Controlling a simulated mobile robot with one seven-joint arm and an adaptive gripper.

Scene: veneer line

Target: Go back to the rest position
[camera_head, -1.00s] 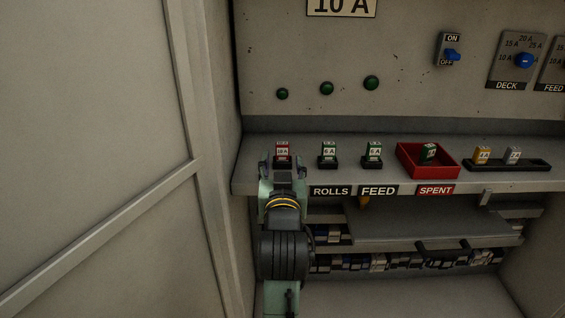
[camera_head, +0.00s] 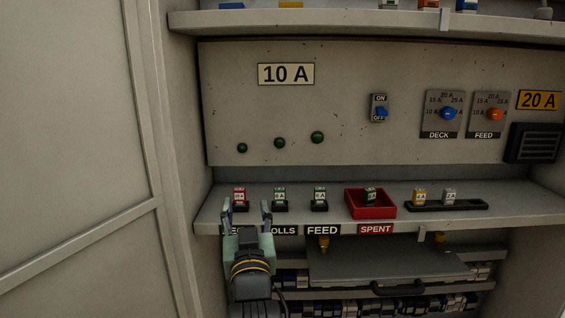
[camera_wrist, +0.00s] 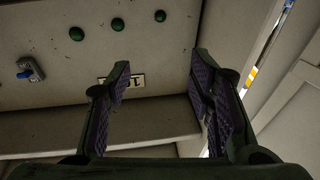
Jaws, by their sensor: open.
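My gripper (camera_head: 246,216) is open and empty at the left end of the shelf, just in front of a red fuse (camera_head: 240,195) in its black holder. In the wrist view my two fingers (camera_wrist: 160,100) stand wide apart with nothing between them, facing the panel.
A red SPENT tray (camera_head: 371,212) holds a green fuse. A black rack (camera_head: 470,206) holds a yellow and a grey fuse. A blue ON/OFF switch (camera_head: 380,112) and two dials are on the panel. A grey wall (camera_head: 70,150) stands close on the left. An upper shelf (camera_head: 330,24) overhangs.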

